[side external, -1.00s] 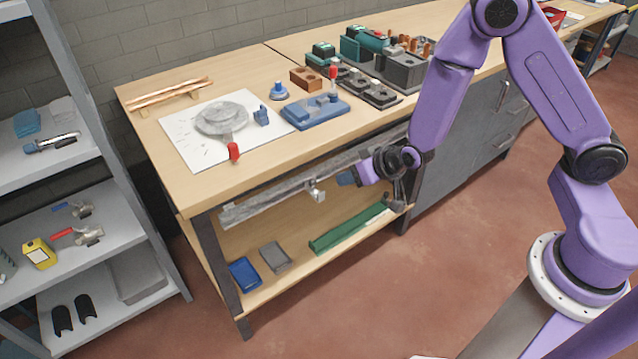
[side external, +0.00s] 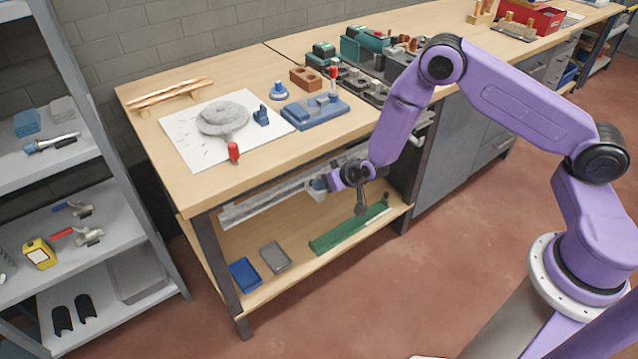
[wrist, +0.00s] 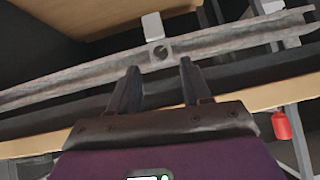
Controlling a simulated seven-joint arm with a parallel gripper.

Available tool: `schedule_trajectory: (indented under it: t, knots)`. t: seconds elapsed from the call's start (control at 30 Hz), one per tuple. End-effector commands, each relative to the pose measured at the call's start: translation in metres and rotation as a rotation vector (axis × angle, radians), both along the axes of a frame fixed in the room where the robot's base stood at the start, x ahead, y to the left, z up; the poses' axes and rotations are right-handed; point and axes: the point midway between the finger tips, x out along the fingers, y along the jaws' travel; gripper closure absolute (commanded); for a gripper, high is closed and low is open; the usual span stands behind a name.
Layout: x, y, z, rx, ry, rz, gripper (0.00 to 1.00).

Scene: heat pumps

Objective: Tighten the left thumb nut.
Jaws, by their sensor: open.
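A long grey metal rail (side external: 265,200) runs under the front of the workbench. In the wrist view the rail (wrist: 80,82) crosses the picture at a slant. A small round fitting with a dark centre (wrist: 161,52) sits on it, below a pale bracket tab (wrist: 153,27); I cannot tell whether this is the left thumb nut. My gripper (wrist: 156,74) is open and empty, its fingers apart just short of the round fitting. In the side view my gripper (side external: 319,185) is close to the rail and hides part of it.
A second pale bracket (wrist: 290,42) meets the rail at the right in the wrist view. A red piece (wrist: 281,124) hangs there. Below the rail, the lower shelf holds a green channel (side external: 350,222), a blue tray (side external: 245,274) and a grey tray (side external: 275,256).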

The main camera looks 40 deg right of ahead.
Motion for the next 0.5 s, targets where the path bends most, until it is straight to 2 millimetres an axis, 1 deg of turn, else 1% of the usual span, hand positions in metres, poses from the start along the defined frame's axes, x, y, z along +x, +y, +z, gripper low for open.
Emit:
schedule_trajectory:
  t: [0.03,0.2,0.33,0.5]
  knots:
    - [0.005,0.000,-0.006,-0.001,0.001,-0.001,0.52]
    - [0.020,0.002,-0.021,0.000,0.001,0.000,0.52]
    - [0.029,0.003,-0.029,-0.001,0.000,0.001,0.52]
    - [0.034,0.004,-0.034,0.000,0.001,0.002,0.52]
